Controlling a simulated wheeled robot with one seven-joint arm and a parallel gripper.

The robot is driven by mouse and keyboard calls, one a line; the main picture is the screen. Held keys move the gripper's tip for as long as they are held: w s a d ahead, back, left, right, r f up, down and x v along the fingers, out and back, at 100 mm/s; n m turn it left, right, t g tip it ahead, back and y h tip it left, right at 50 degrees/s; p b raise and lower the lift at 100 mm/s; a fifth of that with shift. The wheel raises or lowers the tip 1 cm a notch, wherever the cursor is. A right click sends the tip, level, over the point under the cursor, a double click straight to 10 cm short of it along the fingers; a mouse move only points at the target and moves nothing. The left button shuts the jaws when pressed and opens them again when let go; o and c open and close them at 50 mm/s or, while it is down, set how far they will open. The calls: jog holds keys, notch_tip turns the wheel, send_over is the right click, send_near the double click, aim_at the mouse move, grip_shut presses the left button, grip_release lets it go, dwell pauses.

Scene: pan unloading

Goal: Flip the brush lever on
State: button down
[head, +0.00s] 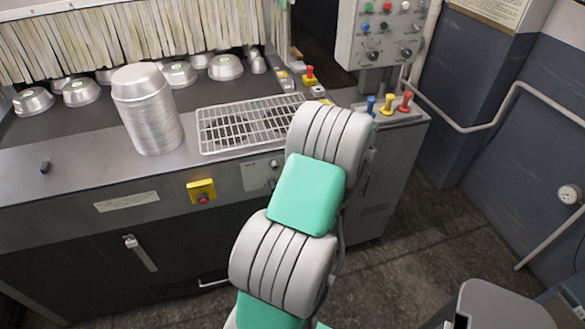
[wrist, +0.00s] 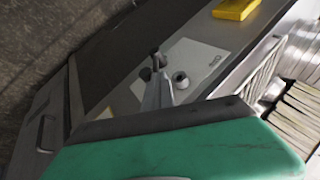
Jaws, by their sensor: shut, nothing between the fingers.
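A pale label plate (head: 258,174) with small round knobs sits on the front panel of the steel counter, partly hidden behind my arm in the head view. In the wrist view the same plate (wrist: 200,60) shows small print, a round knob (wrist: 181,80) and small dark parts that look like a lever. No readable label confirms the brush lever. My gripper (wrist: 156,88) is shut and empty, its narrow fingers close in front of the plate. I cannot tell whether they touch the lever. In the head view my arm hides my gripper.
A wire rack (head: 250,124) and a stack of pans (head: 148,112) stand on the counter above. Blue, yellow and red levers (head: 388,106) stand at the right corner.

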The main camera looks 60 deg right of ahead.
jog(key=shift+s+d+f, duration=0.15)
jog(key=shift+s+d, duration=0.15)
jog(key=shift+s, duration=0.05)
jog(key=w+r+p+v, duration=0.1)
jog(key=w+v, duration=0.1)
jog(key=v, duration=0.9)
jog(key=shift+s+a+r, duration=0.25)
jog(key=shift+a+r, duration=0.15)
jog(key=shift+r, duration=0.05)
jog(key=shift+p, duration=0.3)
